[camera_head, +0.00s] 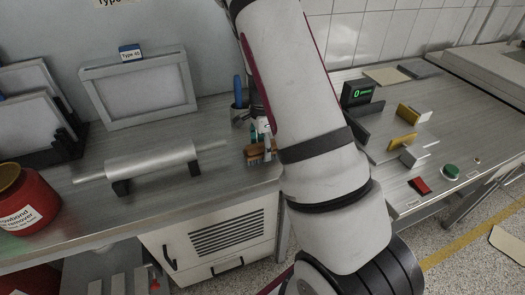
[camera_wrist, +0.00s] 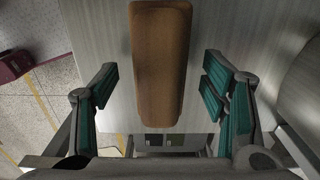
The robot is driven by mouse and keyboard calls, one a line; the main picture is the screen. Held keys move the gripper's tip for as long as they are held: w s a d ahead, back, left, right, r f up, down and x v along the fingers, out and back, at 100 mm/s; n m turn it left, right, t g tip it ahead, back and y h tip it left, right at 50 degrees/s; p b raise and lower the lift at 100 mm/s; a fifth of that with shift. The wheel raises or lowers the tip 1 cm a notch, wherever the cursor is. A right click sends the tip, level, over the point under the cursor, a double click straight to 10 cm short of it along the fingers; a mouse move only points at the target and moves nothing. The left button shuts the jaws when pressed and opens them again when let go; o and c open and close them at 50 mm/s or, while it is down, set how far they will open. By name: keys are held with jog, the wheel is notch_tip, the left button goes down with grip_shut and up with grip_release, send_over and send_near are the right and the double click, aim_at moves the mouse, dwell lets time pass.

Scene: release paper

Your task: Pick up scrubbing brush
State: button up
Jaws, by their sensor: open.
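The scrubbing brush (camera_head: 254,152) lies near the front edge of the metal counter, just left of my arm. In the wrist view its brown wooden back (camera_wrist: 158,62) runs lengthwise between my fingers. My gripper (camera_wrist: 163,97) is open, with one teal-padded finger on each side of the brush and a visible gap on both sides. In the head view my gripper (camera_head: 261,138) is over the brush, and its arm and fingers hide part of it. I cannot tell the exact height of the fingertips above the counter.
A metal roller (camera_head: 150,158) on stands lies left of the brush. A metal cup (camera_head: 240,112) with a blue-handled tool stands just behind. A red container (camera_head: 25,200) is at far left. A framed screen (camera_head: 138,88) leans at the wall. Scale and small blocks (camera_head: 402,142) are right.

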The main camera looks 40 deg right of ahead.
jog(key=shift+f, duration=0.45)
jog(key=c, duration=1.4)
jog(key=shift+c, duration=0.2)
jog(key=shift+r, duration=0.5)
jog(key=r, duration=0.1)
jog(key=s+r, duration=0.1)
jog(key=shift+a+r, duration=0.2)
jog(key=shift+r, duration=0.15)
jog(key=s+a+r, duration=0.1)
jog(key=s+a, duration=0.3)
jog(key=s, duration=1)
jog(key=shift+s+r, duration=0.15)
jog(key=shift+s, duration=0.05)
